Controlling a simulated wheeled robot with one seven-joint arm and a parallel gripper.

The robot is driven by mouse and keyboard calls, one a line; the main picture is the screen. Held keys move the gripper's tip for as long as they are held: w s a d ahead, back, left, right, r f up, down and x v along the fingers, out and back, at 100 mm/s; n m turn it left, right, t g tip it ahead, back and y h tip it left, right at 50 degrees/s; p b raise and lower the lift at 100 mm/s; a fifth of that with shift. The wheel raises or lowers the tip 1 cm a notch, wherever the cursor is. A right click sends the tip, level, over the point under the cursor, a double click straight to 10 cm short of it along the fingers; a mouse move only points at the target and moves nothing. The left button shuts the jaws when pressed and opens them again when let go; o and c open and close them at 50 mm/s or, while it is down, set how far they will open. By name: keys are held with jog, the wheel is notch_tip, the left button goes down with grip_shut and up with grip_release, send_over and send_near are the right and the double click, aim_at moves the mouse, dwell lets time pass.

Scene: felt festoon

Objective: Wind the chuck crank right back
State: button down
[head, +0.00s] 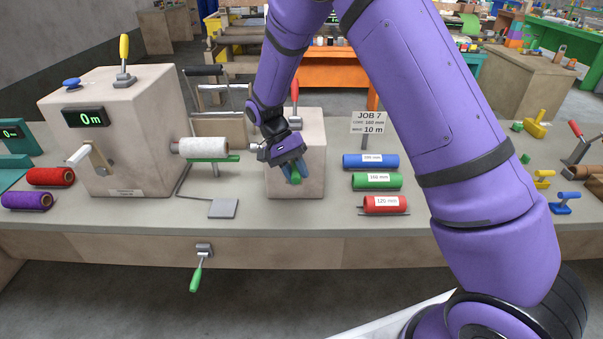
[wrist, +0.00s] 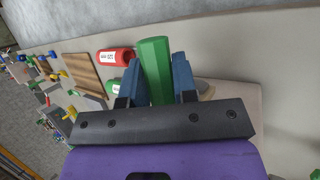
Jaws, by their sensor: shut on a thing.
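The chuck block (head: 312,135) is a beige box with a red-handled lever on top, standing right of the winder. Its crank has a green handle (head: 296,178), on the side facing me. My gripper (head: 291,170) is shut around this handle. In the wrist view the green handle (wrist: 155,60) stands between my two blue fingers (wrist: 157,80). The crank's arm is mostly hidden by my gripper. A pale roll (head: 205,147) lies level between the winder (head: 130,140) and the chuck block. My wrist partly covers the chuck at the roll's right.
The winder's display reads 0 m. Blue, green and red cores (head: 385,204) lie right of the block, by a JOB 7 sign (head: 369,123). Another green-handled crank (head: 196,277) hangs on the bench front. Red and purple rolls (head: 28,201) lie at the left.

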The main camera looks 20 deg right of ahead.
jog(key=shift+a+h, duration=0.35)
jog(key=shift+h, duration=0.05)
jog(key=shift+f+g, duration=0.1)
jog(key=shift+g, duration=0.2)
jog(key=c, duration=0.9)
grip_release()
jog(key=shift+a, duration=0.1)
jog(key=v, duration=1.1)
jog(key=shift+f, duration=0.1)
